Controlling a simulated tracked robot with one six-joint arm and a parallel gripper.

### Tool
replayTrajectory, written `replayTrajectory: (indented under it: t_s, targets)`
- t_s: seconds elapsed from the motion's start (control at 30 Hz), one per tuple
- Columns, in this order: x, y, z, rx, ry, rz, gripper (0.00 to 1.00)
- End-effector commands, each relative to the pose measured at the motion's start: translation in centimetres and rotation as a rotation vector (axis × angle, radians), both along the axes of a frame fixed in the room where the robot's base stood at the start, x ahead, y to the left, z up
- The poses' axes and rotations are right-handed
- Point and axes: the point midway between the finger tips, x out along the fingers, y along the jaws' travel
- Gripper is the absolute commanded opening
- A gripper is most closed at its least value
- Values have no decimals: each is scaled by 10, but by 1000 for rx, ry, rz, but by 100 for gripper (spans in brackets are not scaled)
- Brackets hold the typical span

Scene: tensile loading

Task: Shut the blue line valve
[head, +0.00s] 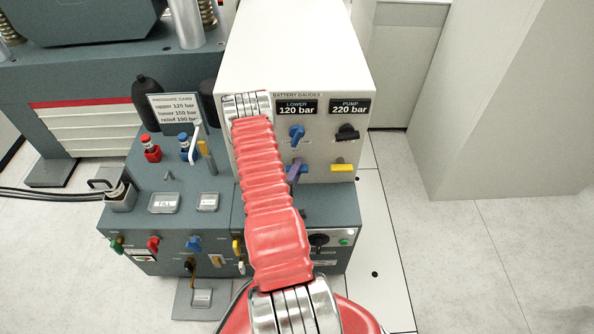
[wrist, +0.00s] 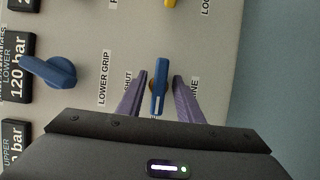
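In the wrist view a blue lever handle (wrist: 159,87) with a white mark stands between the two purple fingers of my gripper (wrist: 161,78). The fingers are open around it, with a narrow gap showing on each side. A label reading SHUT is to the left of the handle, and one ending in INE is to the right. The handle lies upright in this view, along the gap between the fingers. In the head view my gripper (head: 296,171) is at the lower part of the white gauge cabinet's front (head: 320,150), and the handle is mostly hidden there.
A blue knob (head: 297,132) is above my gripper, with a black knob (head: 347,132) and a yellow handle (head: 342,167) to the right. Other coloured valves, including a blue one (head: 194,243), are on the grey console (head: 170,215) at left.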

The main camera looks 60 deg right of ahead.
Motion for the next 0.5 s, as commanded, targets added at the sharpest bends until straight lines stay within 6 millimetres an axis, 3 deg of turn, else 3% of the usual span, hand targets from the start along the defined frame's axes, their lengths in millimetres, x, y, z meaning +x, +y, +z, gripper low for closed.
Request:
replayTrajectory:
  t_s: [0.13, 0.5]
  targets:
    - [0, 0, 0, 0, 0, 0, 31]
    - [0, 0, 0, 0, 0, -1, 5]
